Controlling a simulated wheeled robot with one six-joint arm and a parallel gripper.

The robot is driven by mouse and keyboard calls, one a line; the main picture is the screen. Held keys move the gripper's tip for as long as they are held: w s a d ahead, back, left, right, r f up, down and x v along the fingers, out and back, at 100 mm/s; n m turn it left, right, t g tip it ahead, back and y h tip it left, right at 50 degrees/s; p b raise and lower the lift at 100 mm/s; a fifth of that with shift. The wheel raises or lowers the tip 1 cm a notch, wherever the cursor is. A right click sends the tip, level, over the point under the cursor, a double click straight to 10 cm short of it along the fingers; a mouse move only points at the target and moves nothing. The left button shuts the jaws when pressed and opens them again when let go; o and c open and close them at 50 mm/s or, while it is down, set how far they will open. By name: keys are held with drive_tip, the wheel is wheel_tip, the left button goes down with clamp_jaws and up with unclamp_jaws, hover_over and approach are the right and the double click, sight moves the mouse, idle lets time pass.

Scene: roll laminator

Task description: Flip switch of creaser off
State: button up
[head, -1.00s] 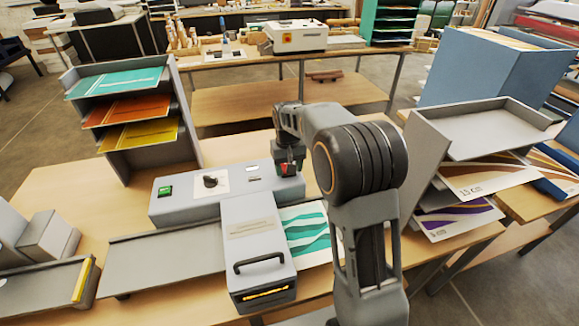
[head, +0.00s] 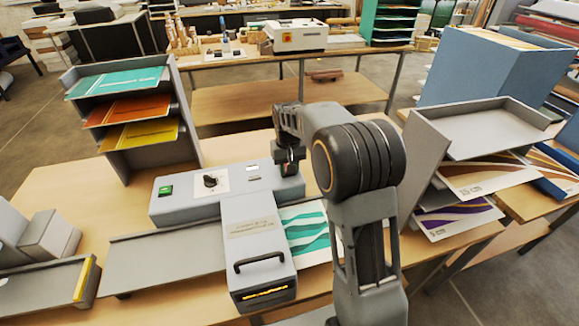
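A grey-blue machine (head: 228,212) stands on the near wooden table, with a paper sheet with teal waves (head: 303,232) at its right side. I cannot tell from a label whether it is the creaser. Its top has a green switch (head: 165,190) at the left end and a black knob (head: 210,181) on a white plate. My gripper (head: 290,168) points down over the right end of the machine's top, far right of the green switch. Its fingers are small and dark, so their opening and any contact are unclear. My arm hides part of the machine's right side.
A sorter with coloured sheets (head: 181,120) stands behind at the left. A grey tray (head: 165,262) lies left of the machine's front. A grey rack with paper (head: 430,140) and a blue box (head: 475,75) stand right. A white machine (head: 298,35) is on the back table.

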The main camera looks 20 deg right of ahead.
drive_tip(key=r+g+p, duration=0.1)
drive_tip(key=p, duration=0.2)
drive_tip(key=shift+w, duration=0.15)
drive_tip(key=shift+w+g+p, duration=0.1)
drive_tip(key=shift+g+p, duration=0.4)
drive_tip(key=shift+p, duration=0.3)
drive_tip(key=shift+w+f+g+p, duration=0.2)
drive_tip(key=shift+g+p, duration=0.45)
drive_tip(key=shift+g, duration=0.25)
drive_tip(key=o, duration=0.9)
drive_tip(key=b+v, duration=0.1)
drive_tip(key=v, duration=1.2)
drive_tip(key=shift+w+r, duration=0.1)
drive_tip(key=shift+r, duration=0.3)
